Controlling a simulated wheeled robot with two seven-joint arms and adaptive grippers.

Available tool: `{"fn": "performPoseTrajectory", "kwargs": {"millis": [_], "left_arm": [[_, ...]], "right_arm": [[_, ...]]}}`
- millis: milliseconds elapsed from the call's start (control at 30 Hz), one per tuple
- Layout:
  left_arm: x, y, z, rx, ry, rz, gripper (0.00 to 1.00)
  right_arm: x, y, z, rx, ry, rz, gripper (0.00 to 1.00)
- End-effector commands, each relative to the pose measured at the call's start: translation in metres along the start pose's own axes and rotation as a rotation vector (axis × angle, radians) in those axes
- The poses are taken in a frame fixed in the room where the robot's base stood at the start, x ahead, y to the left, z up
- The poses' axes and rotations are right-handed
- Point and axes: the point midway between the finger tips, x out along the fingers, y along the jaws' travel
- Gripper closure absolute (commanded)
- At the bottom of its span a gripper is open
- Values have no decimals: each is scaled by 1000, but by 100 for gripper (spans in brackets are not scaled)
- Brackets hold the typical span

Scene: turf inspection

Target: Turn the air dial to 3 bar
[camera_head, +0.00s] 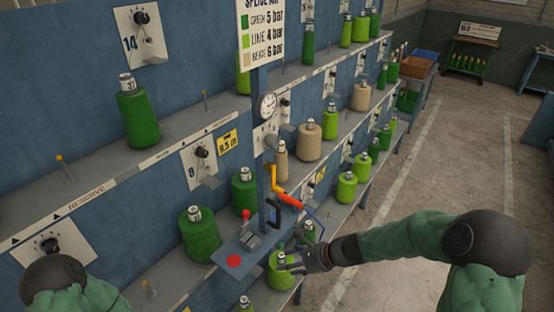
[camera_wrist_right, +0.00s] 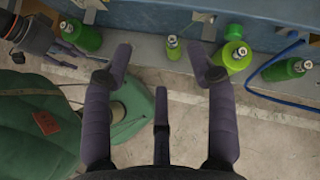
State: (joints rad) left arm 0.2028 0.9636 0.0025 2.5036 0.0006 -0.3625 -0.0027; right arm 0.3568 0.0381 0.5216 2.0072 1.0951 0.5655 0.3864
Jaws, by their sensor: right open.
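A round white air gauge (camera_head: 267,105) is on the blue post under the sign in the head view. Just below it is a pale plate with a dark dial (camera_head: 270,141); its setting is too small to read. My right gripper (camera_head: 288,265) is at the lower middle, by a lime bobbin (camera_head: 281,272) and well below the dial. Its fingers stand apart with nothing held in the right wrist view (camera_wrist_right: 165,65). My left gripper (camera_wrist_right: 75,55) seems to show at the top left of that view, too small to judge; the head view does not show it.
The sign (camera_head: 262,32) reads green 5, lime 4, beige 6 bar. An orange-handled tool (camera_head: 290,200) hangs on the post above a small shelf with a red button (camera_head: 234,261). Green, lime and beige bobbins line the rack. Floor at the right (camera_head: 400,180) is clear.

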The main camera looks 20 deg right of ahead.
Motion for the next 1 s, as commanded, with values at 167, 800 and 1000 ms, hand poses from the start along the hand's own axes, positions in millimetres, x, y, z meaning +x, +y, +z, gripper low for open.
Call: {"fn": "performPoseTrajectory", "kwargs": {"millis": [167,800,1000], "left_arm": [[-36,13,1,0,0,0,60],[-68,24,2,0,0,0,60],[-73,26,3,0,0,0,60]], "right_arm": [[-96,-86,87,176,-228,-241,42],[-226,-177,203,285,-611,-511,42],[-200,-196,220,285,-609,-510,42]]}}
